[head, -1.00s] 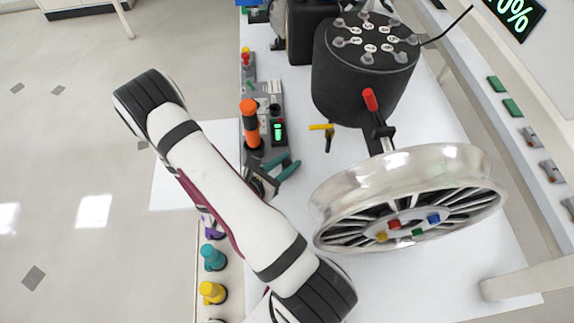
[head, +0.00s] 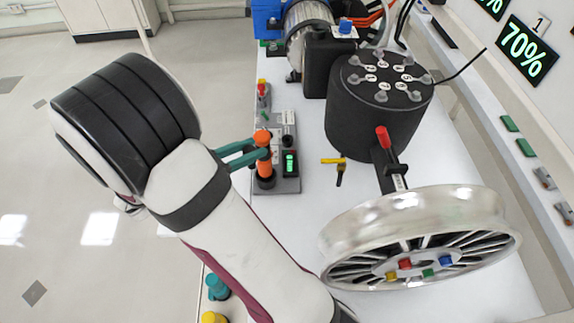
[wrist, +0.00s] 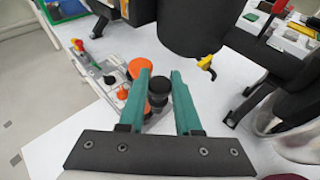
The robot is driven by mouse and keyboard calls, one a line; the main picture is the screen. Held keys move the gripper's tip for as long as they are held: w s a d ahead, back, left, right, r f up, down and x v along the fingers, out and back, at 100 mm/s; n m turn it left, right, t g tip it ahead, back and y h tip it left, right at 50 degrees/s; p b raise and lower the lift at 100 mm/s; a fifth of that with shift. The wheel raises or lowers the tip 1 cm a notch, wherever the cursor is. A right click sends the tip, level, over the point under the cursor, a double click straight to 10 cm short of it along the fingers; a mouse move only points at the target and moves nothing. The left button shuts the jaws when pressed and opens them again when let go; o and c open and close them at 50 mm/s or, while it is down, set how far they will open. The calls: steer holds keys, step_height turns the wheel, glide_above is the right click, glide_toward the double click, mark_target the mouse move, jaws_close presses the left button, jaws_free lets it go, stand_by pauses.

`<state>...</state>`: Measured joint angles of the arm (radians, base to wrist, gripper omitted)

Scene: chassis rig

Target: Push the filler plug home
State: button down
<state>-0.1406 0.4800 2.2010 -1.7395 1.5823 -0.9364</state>
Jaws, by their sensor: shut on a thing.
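The filler plug, which I take to be the upright orange and black piece (head: 263,163), stands on a grey panel (head: 285,186) left of the black drum in the head view. Its orange top and black foot show, and the teal fingers cross its upper middle. My gripper (head: 262,150) reaches it from the left with the fingers nearly level. In the wrist view my gripper (wrist: 162,76) has a black round part (wrist: 159,90) between the fingers, with orange beside and behind the left finger. The jaws are closed on the plug. The plug's seat is hidden.
A black module with a green display (head: 290,163) stands just right of the plug. A yellow-handled valve (head: 334,161), the black drum (head: 375,115) and a silver wheel (head: 420,225) stand further right. Teal (head: 218,287) and yellow knobs are at the front left.

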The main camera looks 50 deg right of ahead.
steer(key=w+a+r+n+t+y, duration=0.45)
steer(key=a+r+n+t, duration=0.3)
steer(key=r, duration=0.35)
steer(key=w+a+r+n+t+y, duration=0.4)
steer(key=a+r+n+t+y, duration=0.25)
steer(key=a+r, duration=0.3)
steer(key=w+d+r+m+g+h, duration=0.1)
steer(key=w+d+m+g+h, duration=0.15)
steer(key=d, duration=0.65)
steer(key=w+d+r+m+g+h, duration=0.2)
steer(key=d+m+h, duration=0.15)
steer(key=d, duration=0.45)
steer(key=w+d+r+m+g+h, duration=0.1)
steer(key=w+d+m+g+h, duration=0.15)
steer(key=d, duration=0.65)
steer(key=s+d+f+m+g+h, duration=0.1)
steer(key=s+d+m+g, duration=0.1)
steer(key=d, duration=0.8)
steer(key=s+d+f+m+g+h, duration=0.1)
steer(key=s+d+m+g, duration=0.2)
steer(key=s+d, duration=0.3)
steer(key=d+g, duration=0.1)
steer(key=d, duration=0.4)
steer(key=shift+d+g, duration=0.2)
steer(key=shift+g, duration=0.2)
steer(key=shift+s+f+h, duration=0.1)
steer(key=shift+h, duration=0.15)
